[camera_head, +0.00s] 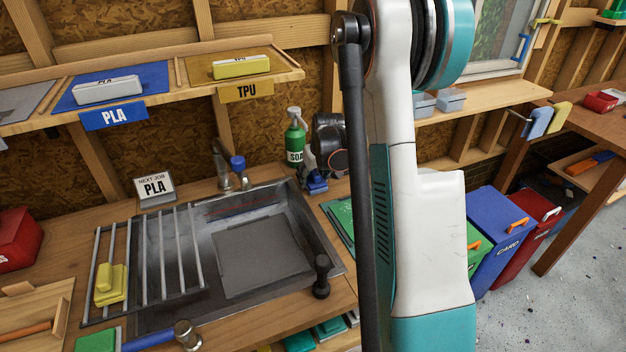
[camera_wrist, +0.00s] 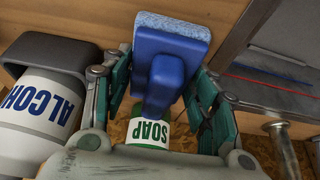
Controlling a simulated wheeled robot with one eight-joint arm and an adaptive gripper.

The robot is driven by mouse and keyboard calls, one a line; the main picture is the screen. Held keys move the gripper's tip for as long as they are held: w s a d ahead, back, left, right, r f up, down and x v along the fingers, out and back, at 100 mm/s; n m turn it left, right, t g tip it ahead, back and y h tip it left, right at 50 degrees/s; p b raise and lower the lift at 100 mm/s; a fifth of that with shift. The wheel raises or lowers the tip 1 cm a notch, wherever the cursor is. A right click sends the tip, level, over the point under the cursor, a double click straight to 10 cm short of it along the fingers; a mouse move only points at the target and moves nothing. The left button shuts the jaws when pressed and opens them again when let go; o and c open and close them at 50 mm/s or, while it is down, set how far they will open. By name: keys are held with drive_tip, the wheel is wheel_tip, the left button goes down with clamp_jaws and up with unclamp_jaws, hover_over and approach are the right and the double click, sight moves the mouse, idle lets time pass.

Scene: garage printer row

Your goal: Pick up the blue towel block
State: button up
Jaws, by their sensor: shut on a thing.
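A light blue towel block (camera_head: 540,122) hangs beside a yellow one (camera_head: 562,116) on a rail at the right-hand table, far from my gripper. My gripper (camera_wrist: 165,88) is shut on a blue-handled scrubber (camera_wrist: 170,55) with a pale blue sponge face. The scrubber sits between the two green-padded fingers in the wrist view. In the head view the scrubber (camera_head: 314,182) shows at the back right of the sink, and my arm hides part of the gripper. I cannot tell whether the scrubber touches the counter.
A green soap bottle (camera_head: 295,138) stands close by the gripper; an alcohol bottle (camera_wrist: 38,112) is at left in the wrist view. The sink (camera_head: 160,240), its faucet (camera_head: 240,170) and a drying rack (camera_head: 108,270) lie left. Blue (camera_head: 498,235) and red bins stand right.

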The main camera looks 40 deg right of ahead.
wheel_tip(320, 180, up, 10)
drive_tip(key=p, duration=0.3)
idle(0.3)
